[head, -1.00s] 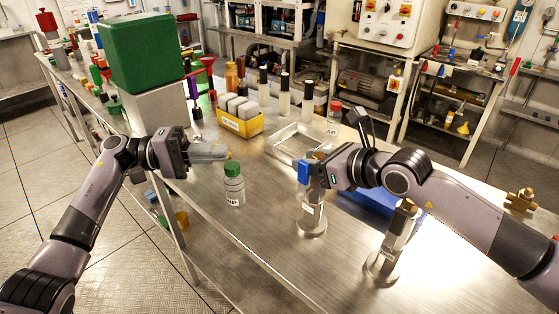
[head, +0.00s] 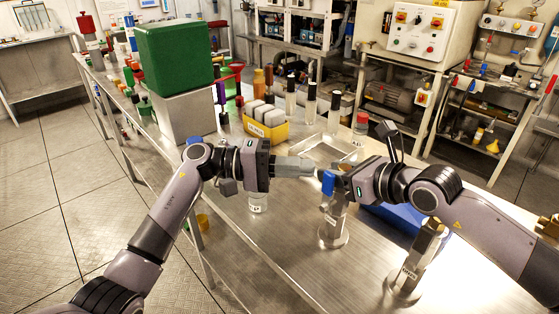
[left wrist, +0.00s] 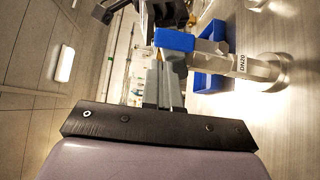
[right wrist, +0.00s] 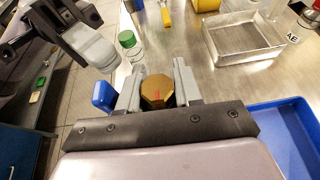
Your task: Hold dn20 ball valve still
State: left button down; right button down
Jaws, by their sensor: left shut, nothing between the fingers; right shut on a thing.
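The dn20 ball valve (head: 334,220) stands upright on a round metal base on the bench, with a blue handle (head: 328,183) at its top left. Its label and handle show in the left wrist view (left wrist: 240,65). In the right wrist view its brass hexagonal top (right wrist: 157,92) sits between the fingers of my right gripper (right wrist: 157,82), which is shut on it. My left gripper (head: 314,168) is shut and empty, its tips close to the blue handle. Whether they touch it I cannot tell. My right gripper partly hides the valve top in the head view.
A second valve stand (head: 409,268) is at the front right. A metal tray (right wrist: 245,42) and a blue tray (right wrist: 290,145) lie nearby.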

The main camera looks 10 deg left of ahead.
pick_arm(q)
jog(key=shift+s+d, duration=0.5)
jog(key=shift+d, duration=0.15)
jog(key=shift+s+d+r+m+y, duration=0.3)
jog(key=shift+d+m+y, duration=0.05)
jog(key=shift+m+y, duration=0.25)
jog(key=shift+s+d+r+m+y, duration=0.1)
jog(key=shift+s+d+m+y, duration=0.2)
jog(key=shift+d+m+y, duration=0.15)
send_near(324, 176)
jog(key=w+a+r, duration=0.1)
jog(key=w+a, duration=0.1)
jog(key=a, duration=0.3)
jog(key=shift+r, duration=0.2)
